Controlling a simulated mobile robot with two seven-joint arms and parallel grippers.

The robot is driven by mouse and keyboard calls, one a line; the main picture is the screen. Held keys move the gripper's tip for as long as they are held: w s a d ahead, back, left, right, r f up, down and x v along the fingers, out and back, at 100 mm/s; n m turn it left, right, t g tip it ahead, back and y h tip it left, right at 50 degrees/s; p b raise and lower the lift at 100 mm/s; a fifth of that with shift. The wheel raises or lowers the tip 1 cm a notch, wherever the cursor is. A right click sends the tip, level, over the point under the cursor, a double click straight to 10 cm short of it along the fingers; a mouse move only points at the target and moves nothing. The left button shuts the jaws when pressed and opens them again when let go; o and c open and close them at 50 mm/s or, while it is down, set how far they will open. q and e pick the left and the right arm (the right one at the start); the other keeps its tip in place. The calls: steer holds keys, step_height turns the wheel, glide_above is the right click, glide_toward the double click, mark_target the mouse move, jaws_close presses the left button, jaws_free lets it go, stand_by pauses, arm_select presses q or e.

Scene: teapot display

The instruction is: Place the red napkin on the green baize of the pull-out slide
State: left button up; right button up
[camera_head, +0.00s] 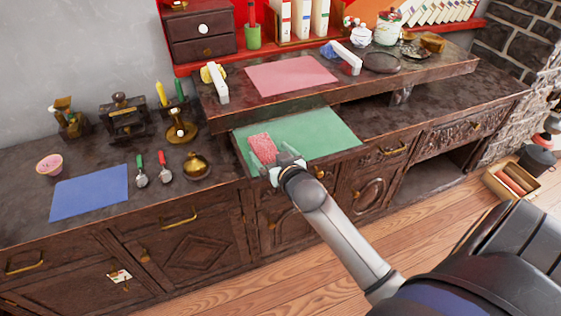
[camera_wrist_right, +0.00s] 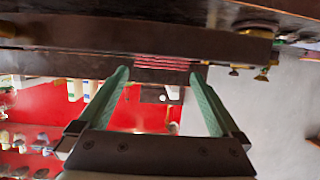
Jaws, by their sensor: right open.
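The red napkin (camera_head: 263,147) is a small folded block with a pale pattern. It lies on the left part of the green baize (camera_head: 318,131), on the pull-out slide of the dark wooden cabinet. My right gripper (camera_head: 275,160) is at the front edge of the slide, its open fingers pointing at the napkin. In the right wrist view the napkin's layered red edge (camera_wrist_right: 160,64) shows between the fingertips of the right gripper (camera_wrist_right: 160,76). I cannot tell whether the fingers touch it. My left gripper is not in view.
A raised shelf with a pink mat (camera_head: 290,75) and a white-handled item (camera_head: 218,82) stands behind the slide. A blue mat (camera_head: 90,193), two spoons (camera_head: 140,172) and a brass pot (camera_head: 196,166) lie left of it. The baize right of the napkin is clear.

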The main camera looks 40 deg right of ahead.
steer(key=v, duration=0.8)
steer(key=s+a+f+n+g+y, duration=0.5)
steer(key=s+a+f, duration=1)
steer(key=f, duration=0.3)
steer(key=shift+s+a+y+p, duration=0.3)
steer(key=shift+a+y+p, duration=0.1)
steer(key=shift+a+y, duration=0.25)
